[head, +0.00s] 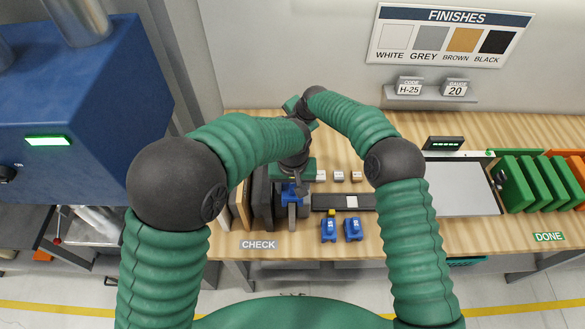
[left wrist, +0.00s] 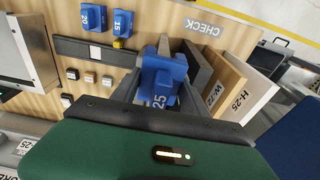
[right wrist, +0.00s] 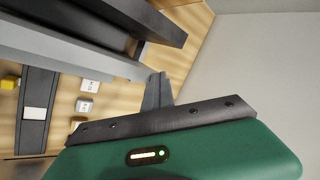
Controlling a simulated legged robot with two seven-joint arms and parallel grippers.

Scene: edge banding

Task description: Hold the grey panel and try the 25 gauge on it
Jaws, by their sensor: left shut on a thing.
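The blue 25 gauge (head: 291,193) is in my left gripper, at the near end of the grey panel (head: 292,212). In the left wrist view the gauge (left wrist: 160,82) shows its number, and a bit of the grey panel (left wrist: 164,43) shows behind it. Whether the gauge fits over the panel edge is hidden. My right gripper (right wrist: 156,90) is at the far end of the grey panel, which shows as a long grey bar (right wrist: 70,45) in the right wrist view. Its fingertips look close to the panel's end; whether they grip it is unclear.
Dark and brown panels stand left of the grey one, by the CHECK label (head: 258,244). Blue gauges 20 (left wrist: 93,18) and 15 (left wrist: 123,22) stand on the bench. Cards on the shelf read H-25 (head: 409,88) and gauge 20 (head: 455,89). Green panels (head: 535,183) stand at right.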

